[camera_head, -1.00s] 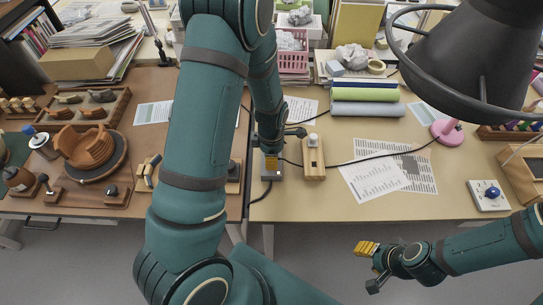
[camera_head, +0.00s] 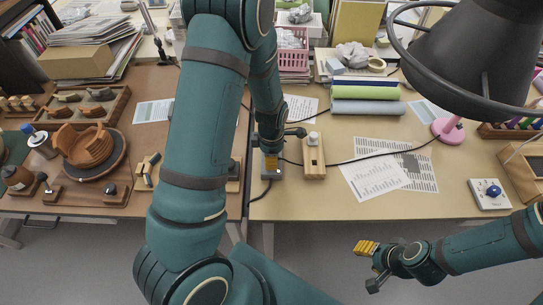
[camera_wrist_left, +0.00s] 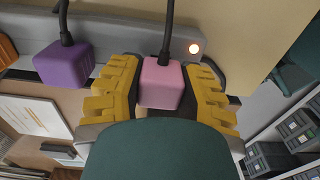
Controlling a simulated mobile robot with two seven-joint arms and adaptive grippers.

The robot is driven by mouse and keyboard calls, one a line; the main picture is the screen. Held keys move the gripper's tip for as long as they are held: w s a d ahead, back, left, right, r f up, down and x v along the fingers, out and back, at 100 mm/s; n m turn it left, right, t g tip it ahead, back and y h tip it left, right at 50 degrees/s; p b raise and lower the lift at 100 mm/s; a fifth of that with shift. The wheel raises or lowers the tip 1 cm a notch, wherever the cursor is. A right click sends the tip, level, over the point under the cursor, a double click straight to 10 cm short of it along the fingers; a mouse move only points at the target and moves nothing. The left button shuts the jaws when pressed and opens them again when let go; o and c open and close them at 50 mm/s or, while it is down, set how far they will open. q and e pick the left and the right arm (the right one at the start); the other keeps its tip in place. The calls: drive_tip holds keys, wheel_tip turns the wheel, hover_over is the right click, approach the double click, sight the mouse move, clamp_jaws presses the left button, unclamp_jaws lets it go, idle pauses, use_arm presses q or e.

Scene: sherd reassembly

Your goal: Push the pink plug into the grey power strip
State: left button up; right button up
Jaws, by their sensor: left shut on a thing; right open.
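The pink plug (camera_wrist_left: 161,83) is between the yellow fingers of my left gripper (camera_wrist_left: 163,92) in the left wrist view, and the gripper is shut on it. A dark cable runs up from the plug. The plug is right at the grey power strip (camera_wrist_left: 120,38); I cannot tell how deep it sits in a socket. In the head view the strip (camera_head: 273,174) is at the table's front, under my left gripper (camera_head: 270,157), and the plug is hidden. My right gripper (camera_head: 368,267) is open and empty, off the table's front edge.
A purple plug (camera_wrist_left: 64,65) is at the strip beside the pink one, and a small lamp (camera_wrist_left: 194,48) glows at the strip's end. A wooden block with a white knob (camera_head: 313,158) stands close right of the strip. Printed sheets (camera_head: 375,178) lie farther right.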

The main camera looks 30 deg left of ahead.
use_arm(q)
drive_tip(key=shift+f+b, duration=0.35)
drive_tip(key=shift+f, duration=0.2)
use_arm(e)
drive_tip(key=shift+f, duration=0.4)
use_arm(q)
drive_tip(key=o, duration=1.6)
use_arm(e)
drive_tip(key=shift+w, duration=0.1)
use_arm(q)
drive_tip(key=shift+r+p, duration=1.45)
drive_tip(key=shift+r, duration=0.2)
drive_tip(key=shift+r+p, duration=2.15)
drive_tip(key=shift+r, duration=0.25)
use_arm(e)
wheel_tip(320, 180, up, 7)
drive_tip(key=w, duration=0.1)
drive_tip(key=shift+w+d+t, duration=0.2)
drive_tip(key=shift+w+t, duration=0.1)
use_arm(q)
drive_tip(key=shift+d+f, duration=0.1)
